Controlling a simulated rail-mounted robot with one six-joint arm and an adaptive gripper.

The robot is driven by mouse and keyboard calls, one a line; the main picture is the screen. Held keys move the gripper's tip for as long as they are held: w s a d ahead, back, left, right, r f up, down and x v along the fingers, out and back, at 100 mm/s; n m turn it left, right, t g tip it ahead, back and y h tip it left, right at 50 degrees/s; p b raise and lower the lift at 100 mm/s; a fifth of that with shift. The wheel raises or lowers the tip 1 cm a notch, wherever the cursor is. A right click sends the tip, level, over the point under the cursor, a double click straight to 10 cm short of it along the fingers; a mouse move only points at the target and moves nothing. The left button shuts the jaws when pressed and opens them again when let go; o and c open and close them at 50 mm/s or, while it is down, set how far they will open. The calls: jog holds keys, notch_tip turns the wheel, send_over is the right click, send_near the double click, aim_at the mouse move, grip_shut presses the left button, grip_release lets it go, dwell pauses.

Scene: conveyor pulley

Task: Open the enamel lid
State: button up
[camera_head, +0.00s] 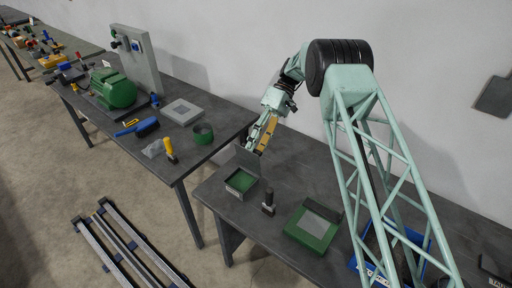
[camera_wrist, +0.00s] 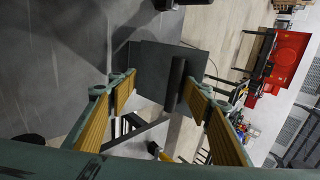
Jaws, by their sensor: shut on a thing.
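The enamel lid (camera_head: 246,158) is a dark grey plate. It stands raised at the back edge of a small open box (camera_head: 240,184) with a green inside, on the near table. In the wrist view the lid (camera_wrist: 155,62) shows beyond my fingers, with a dark bar-like handle (camera_wrist: 176,84) between them, close to the right-hand finger. My gripper (camera_head: 255,150) is above the back of the box, shut on the lid's handle. The exact contact is partly hidden in the head view.
A dark upright post (camera_head: 268,202) and a green flat box (camera_head: 312,228) stand right of the small box. A blue crate (camera_head: 428,250) is farther right. A second table (camera_head: 215,115) holds a green motor (camera_head: 114,88). A gap separates the tables.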

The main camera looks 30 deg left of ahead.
jog(key=shift+w+d+f, duration=0.15)
jog(key=shift+w+f, duration=0.05)
jog(key=shift+f, duration=0.05)
jog(key=shift+c, duration=0.5)
jog(key=shift+v, duration=0.8)
jog(key=c, duration=0.3)
jog(key=shift+v, duration=5.25)
jog(key=shift+s+r, duration=0.15)
jog(key=shift+r, duration=0.05)
